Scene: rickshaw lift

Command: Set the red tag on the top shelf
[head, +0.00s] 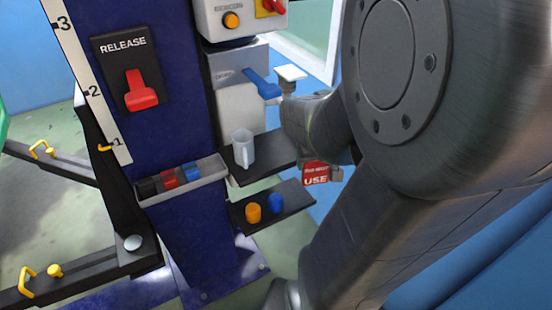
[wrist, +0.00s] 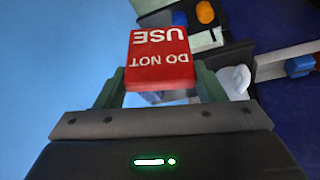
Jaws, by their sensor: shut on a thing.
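The red tag (head: 316,173) with white lettering is right of the shelves in the head view, partly hidden by my arm. In the wrist view the tag (wrist: 160,60) reads "DO NOT USE", upside down. My gripper (wrist: 158,93) is shut on it, one green finger at each side. The top shelf (head: 275,160) is a dark ledge on the blue column, with a pale mug (head: 242,148) at its left. The tag appears beside the shelf's right end, apart from it. The gripper is mostly hidden in the head view.
The lower shelf (head: 290,204) holds an orange object (head: 253,213) and a blue one (head: 276,203). A blue lever (head: 262,84) sticks out above the top shelf. A small bin (head: 205,180) of coloured items is at left. The top shelf's right part looks clear.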

